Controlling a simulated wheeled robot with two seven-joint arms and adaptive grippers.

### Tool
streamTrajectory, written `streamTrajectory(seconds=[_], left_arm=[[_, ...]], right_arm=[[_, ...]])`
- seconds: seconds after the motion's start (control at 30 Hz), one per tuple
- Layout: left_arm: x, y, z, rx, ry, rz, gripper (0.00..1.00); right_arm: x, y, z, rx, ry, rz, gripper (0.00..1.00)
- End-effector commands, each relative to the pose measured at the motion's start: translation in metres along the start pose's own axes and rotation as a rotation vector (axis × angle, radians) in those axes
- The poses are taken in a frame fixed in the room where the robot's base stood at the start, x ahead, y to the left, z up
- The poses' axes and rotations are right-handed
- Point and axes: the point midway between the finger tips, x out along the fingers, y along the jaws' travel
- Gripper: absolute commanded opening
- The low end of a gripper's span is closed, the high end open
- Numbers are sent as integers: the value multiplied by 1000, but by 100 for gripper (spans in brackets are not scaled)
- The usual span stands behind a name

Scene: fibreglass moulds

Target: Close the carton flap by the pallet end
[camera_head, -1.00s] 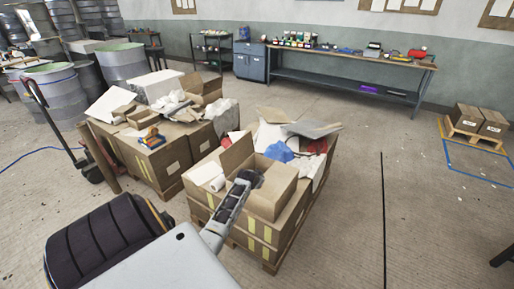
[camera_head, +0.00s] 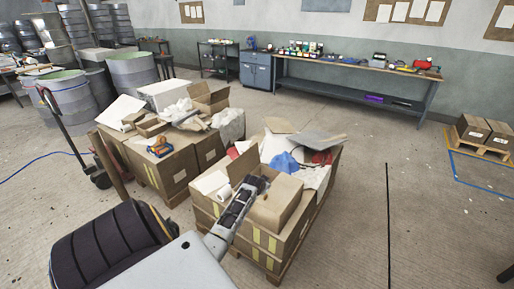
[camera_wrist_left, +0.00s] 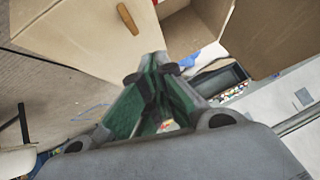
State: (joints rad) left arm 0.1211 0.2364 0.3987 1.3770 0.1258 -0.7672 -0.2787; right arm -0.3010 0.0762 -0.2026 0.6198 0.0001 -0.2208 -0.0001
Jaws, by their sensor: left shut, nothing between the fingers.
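The open carton (camera_head: 277,204) sits on top of the boxes at the near end of the front pallet. A raised cardboard flap (camera_head: 243,166) stands at its left side. In the wrist view a broad cardboard panel (camera_wrist_left: 85,35) with an orange-brown oblong mark fills the upper left, and an open carton interior (camera_wrist_left: 190,32) lies beyond it. My left gripper (camera_head: 258,184) is shut and empty over the carton's left side, between the raised flap and the tan near panel. In the wrist view the gripper (camera_wrist_left: 158,88) points toward the carton. Contact cannot be told, and the gripper hides part of the opening.
White sheets, a blue cloth (camera_head: 284,162) and grey boards (camera_head: 316,141) lie heaped behind the carton. A second loaded pallet (camera_head: 152,165) stands to the left, with a pallet jack (camera_head: 72,135) beyond. The floor right of the front pallet is clear.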

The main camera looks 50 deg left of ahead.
Motion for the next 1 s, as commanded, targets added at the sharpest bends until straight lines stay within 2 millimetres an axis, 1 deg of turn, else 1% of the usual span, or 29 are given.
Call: streamTrajectory(seconds=[0.2, 0.37, 0.67, 1.0], left_arm=[[-16, -3, 2, 1, 0, -1, 0], [-30, -6, 2, 1, 0, -1, 0], [-56, -10, 3, 1, 0, -1, 0], [-84, -15, 3, 0, 0, -1, 0]], right_arm=[[0, 7, 1, 0, -1, 7, 40], [-1, 9, 1, 1, -1, 9, 40], [-1, 8, 1, 1, 0, 8, 40], [-1, 1, -2, 3, 2, 1, 40]])
